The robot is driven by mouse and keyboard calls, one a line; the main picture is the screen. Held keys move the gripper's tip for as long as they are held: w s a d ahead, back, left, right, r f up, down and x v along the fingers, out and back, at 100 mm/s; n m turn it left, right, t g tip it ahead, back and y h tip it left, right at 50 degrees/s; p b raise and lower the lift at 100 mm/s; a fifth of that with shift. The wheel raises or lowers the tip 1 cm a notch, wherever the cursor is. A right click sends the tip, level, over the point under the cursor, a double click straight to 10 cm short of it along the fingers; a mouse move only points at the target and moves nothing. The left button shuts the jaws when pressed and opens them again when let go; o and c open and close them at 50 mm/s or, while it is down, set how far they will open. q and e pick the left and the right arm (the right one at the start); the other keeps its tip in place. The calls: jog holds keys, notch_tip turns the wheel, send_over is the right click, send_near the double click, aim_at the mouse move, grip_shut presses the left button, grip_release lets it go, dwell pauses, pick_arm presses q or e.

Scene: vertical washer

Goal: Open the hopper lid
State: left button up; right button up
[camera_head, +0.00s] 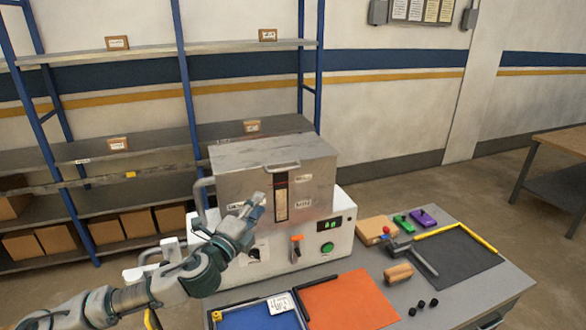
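The hopper (312,195) is a grey metal box on top of the white machine (318,228). Its flat grey lid (265,149) lies shut across the top, with a small handle (283,168) at the front edge. My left gripper (257,203) is in front of the hopper's left front, below the lid's front edge. I cannot tell whether it touches the hopper front. Its fingers are small and overlap in this view, so their opening is unclear. My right gripper is not in view.
The machine has an orange switch (296,246) and a green button (327,247). An orange mat (350,301), a blue tray (258,318), a hammer (412,257) and a dark mat (450,255) lie on the table. Shelves (140,168) stand behind.

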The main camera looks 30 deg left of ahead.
pick_arm(q)
jog(key=w, duration=0.1)
jog(key=p, duration=0.3)
send_near(288, 169)
jog(key=w, duration=0.5)
jog(key=shift+w+a+r+p, duration=0.15)
jog(key=shift+w+r+p, duration=0.05)
jog(key=shift+r+p, duration=0.1)
jog(key=w, duration=0.4)
jog(key=shift+a+r+p, duration=0.15)
jog(key=shift+a+p, duration=0.2)
jog(key=shift+p, duration=0.05)
jog(key=shift+w+a, duration=0.15)
jog(key=shift+w, duration=0.5)
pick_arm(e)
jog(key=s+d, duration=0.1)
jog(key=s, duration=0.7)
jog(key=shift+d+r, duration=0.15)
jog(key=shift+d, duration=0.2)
pick_arm(q)
grip_shut()
